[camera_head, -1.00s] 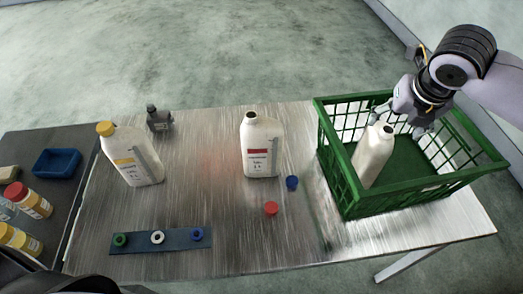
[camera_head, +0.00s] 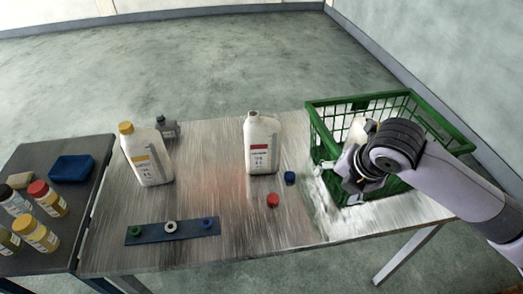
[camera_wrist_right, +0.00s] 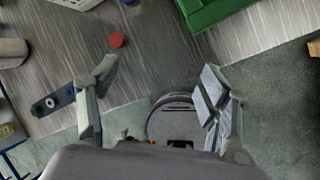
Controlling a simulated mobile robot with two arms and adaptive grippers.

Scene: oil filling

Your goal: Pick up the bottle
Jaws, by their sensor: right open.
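A white bottle with a red label (camera_head: 262,148) and no cap stands upright in the middle of the table. A white bottle with a yellow cap (camera_head: 150,160) stands upright to its left. A third white bottle (camera_head: 357,130) is inside the green crate (camera_head: 330,103), partly hidden by my right arm. My right gripper (camera_head: 346,172) is in front of the crate's near left part, right of the middle bottle and apart from it. In the right wrist view the gripper (camera_wrist_right: 158,84) is open and empty, fingers wide apart. My left gripper is not in view.
A red cap (camera_head: 273,200) and a blue cap (camera_head: 290,178) lie near the middle bottle. A dark strip (camera_head: 190,231) with several caps lies at the front left. A small grey bottle (camera_head: 167,129) stands behind. A darker side table (camera_head: 85,225) holds jars and a blue tray (camera_head: 72,168).

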